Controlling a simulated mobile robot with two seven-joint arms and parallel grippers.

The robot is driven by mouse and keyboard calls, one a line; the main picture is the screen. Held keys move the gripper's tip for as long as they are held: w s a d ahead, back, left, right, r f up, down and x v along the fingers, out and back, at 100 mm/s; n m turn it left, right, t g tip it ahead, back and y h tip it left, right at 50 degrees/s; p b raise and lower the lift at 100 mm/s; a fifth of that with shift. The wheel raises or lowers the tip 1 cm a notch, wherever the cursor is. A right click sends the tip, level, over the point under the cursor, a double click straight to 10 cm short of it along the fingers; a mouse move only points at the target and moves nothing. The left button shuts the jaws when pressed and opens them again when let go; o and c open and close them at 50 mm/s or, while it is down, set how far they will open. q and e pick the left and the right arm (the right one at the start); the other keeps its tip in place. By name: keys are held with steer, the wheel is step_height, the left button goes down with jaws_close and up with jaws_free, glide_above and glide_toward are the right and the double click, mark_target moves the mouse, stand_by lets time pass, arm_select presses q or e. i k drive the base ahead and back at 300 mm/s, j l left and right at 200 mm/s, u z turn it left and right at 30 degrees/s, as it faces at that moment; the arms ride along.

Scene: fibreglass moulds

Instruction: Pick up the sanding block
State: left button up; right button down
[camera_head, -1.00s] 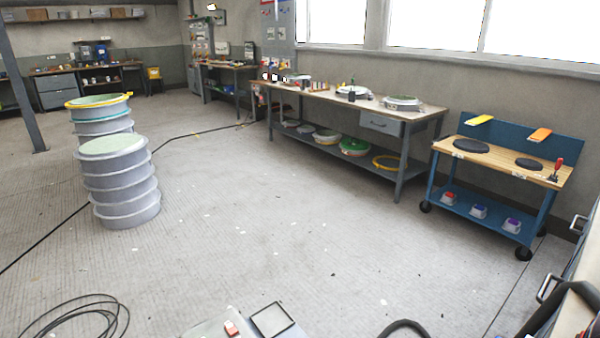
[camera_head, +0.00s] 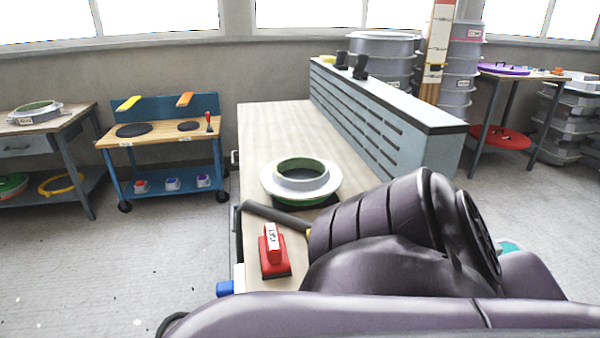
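A red block-shaped tool (camera_head: 273,252) with a raised red handle, a white label and a dark base looks like the sanding block. It stands upright near the front left edge of the wooden-topped workbench (camera_head: 268,130).
A round mould (camera_head: 300,179) with a white flange and green inside sits behind the block, with a dark-handled tool (camera_head: 275,215) between them. A blue cart (camera_head: 160,155) stands left.

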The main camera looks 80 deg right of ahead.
mark_target(275, 262)
steer(key=z, duration=2.15)
